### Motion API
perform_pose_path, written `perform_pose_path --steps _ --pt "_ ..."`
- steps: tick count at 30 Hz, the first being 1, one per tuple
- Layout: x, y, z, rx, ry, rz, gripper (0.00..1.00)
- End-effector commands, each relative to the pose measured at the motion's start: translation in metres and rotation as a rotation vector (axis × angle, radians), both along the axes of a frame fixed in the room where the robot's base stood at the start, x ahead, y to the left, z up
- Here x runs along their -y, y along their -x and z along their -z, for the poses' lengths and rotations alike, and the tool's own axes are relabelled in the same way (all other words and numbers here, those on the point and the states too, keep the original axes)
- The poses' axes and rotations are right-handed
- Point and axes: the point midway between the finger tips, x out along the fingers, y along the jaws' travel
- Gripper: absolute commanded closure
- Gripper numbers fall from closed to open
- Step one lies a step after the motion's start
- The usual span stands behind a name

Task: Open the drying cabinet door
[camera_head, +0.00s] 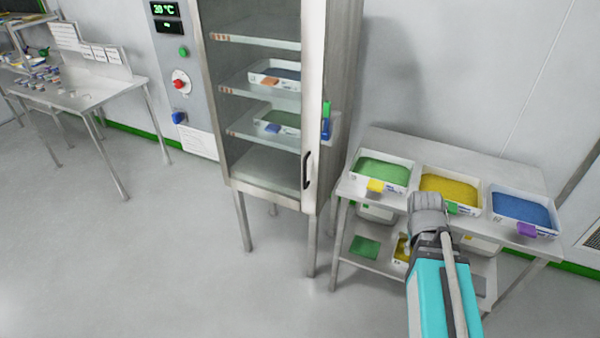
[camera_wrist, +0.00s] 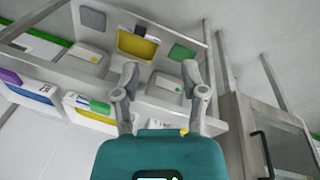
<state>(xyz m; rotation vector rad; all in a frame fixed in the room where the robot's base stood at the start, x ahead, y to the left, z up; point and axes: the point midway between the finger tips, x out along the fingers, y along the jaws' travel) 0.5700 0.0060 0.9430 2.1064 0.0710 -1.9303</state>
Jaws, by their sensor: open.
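The drying cabinet (camera_head: 270,180) stands left of centre in the head view, with shelves and trays showing through its glass door (camera_head: 265,150). The door looks shut. Its dark vertical handle (camera_head: 307,170) is on the right side of the door. The handle also shows in the wrist view (camera_wrist: 264,150), at the lower right beside the cabinet frame (camera_wrist: 240,125). In the wrist view my gripper (camera_wrist: 160,72) is open and empty, its two fingers apart, with the handle off to their right. My fingers are not visible in the head view.
A steel table (camera_head: 400,140) right of the cabinet holds green (camera_head: 382,172), yellow (camera_head: 448,189) and blue (camera_head: 522,208) trays near my arm. A control panel (camera_head: 180,80) is left of the cabinet. Another table (camera_head: 90,95) stands farther left. Floor before the cabinet is clear.

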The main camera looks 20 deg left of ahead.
Motion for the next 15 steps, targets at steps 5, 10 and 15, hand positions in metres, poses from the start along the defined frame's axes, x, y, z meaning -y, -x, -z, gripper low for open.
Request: perform_pose_path --steps 5,10,15 --pt "-0.017 -0.038 0.031 0.077 0.187 -0.264 0.45" --pt "-0.039 -0.074 0.044 0.139 0.39 -0.534 0.45" --pt "-0.071 -0.107 0.052 0.185 0.609 -0.801 0.45"
